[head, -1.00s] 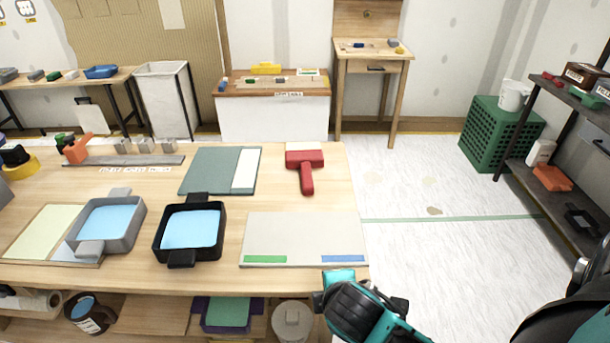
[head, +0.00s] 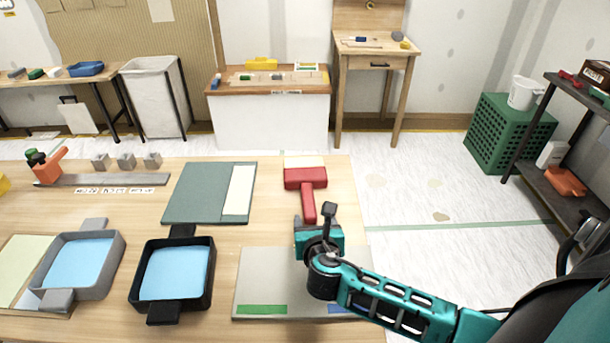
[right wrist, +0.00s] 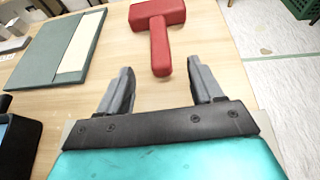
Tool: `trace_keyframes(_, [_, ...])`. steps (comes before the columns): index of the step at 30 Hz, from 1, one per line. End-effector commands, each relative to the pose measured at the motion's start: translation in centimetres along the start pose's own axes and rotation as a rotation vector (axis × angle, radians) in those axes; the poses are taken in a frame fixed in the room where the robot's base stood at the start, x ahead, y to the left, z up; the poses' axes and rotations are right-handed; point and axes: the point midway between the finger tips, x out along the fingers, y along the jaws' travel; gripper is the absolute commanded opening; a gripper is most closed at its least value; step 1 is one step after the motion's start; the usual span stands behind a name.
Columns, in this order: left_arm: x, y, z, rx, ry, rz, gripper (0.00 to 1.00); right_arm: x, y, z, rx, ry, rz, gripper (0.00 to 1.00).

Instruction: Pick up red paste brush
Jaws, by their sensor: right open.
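The red paste brush (head: 306,184) lies flat on the wooden table near its right edge, with a pale bristle strip at the far end and its handle pointing toward me. In the right wrist view the brush (right wrist: 160,35) lies ahead, its handle end just beyond and between the fingertips. My right gripper (head: 314,220) is open and empty, close to the handle end and apart from it. Its two fingers also show spread apart in the right wrist view (right wrist: 158,75). My left gripper is not in view.
A green-grey board (head: 195,197) with a white strip lies left of the brush. A grey mat (head: 260,280) lies under my right arm. A black tray (head: 143,290) and a grey tray (head: 115,255) hold blue liquid. The table around the brush is clear.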

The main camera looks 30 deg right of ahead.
Motion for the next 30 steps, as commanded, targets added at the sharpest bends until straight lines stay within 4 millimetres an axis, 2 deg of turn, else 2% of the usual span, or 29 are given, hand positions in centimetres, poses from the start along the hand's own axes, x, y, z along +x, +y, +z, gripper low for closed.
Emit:
trace_keyframes(3, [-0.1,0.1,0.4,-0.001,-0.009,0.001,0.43,2.3,0.0,0.1,0.003,-0.001,-0.002,0.66])
trace_keyframes(9, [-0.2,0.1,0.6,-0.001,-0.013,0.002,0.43,5.1,0.0,0.0,0.003,0.0,-0.001,0.66])
trace_keyframes(17, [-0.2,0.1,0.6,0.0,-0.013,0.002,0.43,6.4,0.0,0.0,0.005,0.001,-0.001,0.66])
trace_keyframes(30, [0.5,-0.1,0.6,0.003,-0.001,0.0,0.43,11.0,0.2,-0.5,0.004,0.0,0.0,0.66])
